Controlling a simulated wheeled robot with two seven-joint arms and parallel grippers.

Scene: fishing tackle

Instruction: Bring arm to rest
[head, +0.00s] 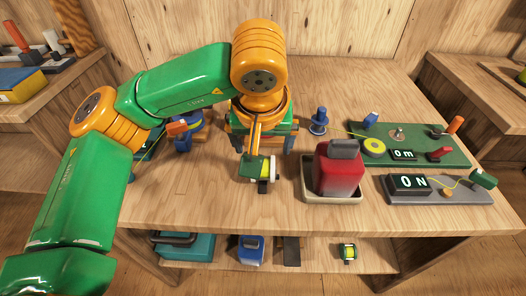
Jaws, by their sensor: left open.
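My left arm, green and orange, comes in from the left and reaches over the wooden table (210,205). My left gripper (262,146) points down over the back middle of the table, and its two dark fingers are apart. A small green reel-like thing (252,168) with a white disc and an orange-brown rod shows just in front of and below the gripper. The rod overlaps the gap between the fingers in the picture; I see no finger closed on it. My right gripper does not show.
A red container (338,172) with a grey top stands in a beige tray (312,195). A green board (445,155) and a grey board (455,196) with displays lie at right. A blue spool (319,121) stands right of the gripper. The front left tabletop is clear.

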